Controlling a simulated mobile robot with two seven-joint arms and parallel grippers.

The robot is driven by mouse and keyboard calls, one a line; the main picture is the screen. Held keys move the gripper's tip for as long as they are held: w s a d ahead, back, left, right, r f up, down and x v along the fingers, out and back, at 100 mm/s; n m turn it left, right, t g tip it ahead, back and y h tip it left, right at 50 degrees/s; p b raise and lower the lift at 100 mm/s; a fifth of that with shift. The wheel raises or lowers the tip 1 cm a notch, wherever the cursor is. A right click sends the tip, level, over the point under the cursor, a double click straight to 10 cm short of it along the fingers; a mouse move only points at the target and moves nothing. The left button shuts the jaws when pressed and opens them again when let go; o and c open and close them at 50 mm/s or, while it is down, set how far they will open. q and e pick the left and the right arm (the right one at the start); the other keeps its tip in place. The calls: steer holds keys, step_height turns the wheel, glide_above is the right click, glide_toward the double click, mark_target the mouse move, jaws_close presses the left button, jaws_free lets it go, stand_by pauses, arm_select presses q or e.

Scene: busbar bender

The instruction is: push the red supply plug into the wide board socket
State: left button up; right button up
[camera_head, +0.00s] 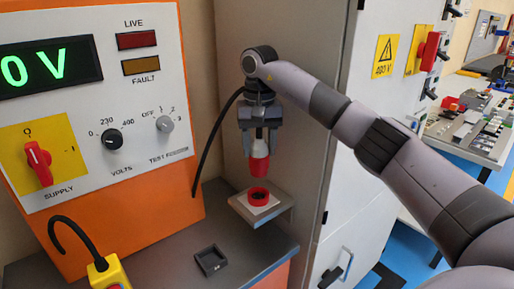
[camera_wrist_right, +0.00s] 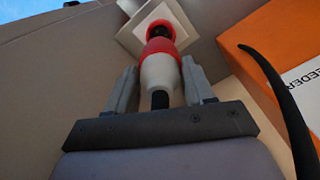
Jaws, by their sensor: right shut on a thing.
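The red supply plug (camera_head: 259,168) has a red nose and a whitish body and hangs nose down. My right gripper (camera_head: 259,145) is shut on its body. The wide board socket (camera_head: 258,196) is a red ring with a dark opening on a pale square plate, just below the plug. A small gap shows between plug and socket in the head view. In the right wrist view the plug (camera_wrist_right: 160,72) sits between the fingers, its red end overlapping part of the red socket ring (camera_wrist_right: 158,14). My left gripper is out of view.
The orange supply cabinet (camera_head: 180,215) with its lit display (camera_head: 45,66) stands at left. A black cable (camera_head: 211,130) hangs beside my right gripper. A small dark open tray (camera_head: 211,261) and a yellow pendant (camera_head: 108,273) are in front. A grey cabinet stands behind the socket.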

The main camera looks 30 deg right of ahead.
mark_target(258, 164)
steer(key=shift+w+r, duration=0.1)
steer(key=shift+w, duration=0.15)
steer(key=shift+s, duration=0.15)
steer(key=shift+f+b, duration=1.05)
steer(key=shift+f, duration=1.85)
steer(key=shift+p, duration=0.45)
steer(key=shift+p, duration=0.55)
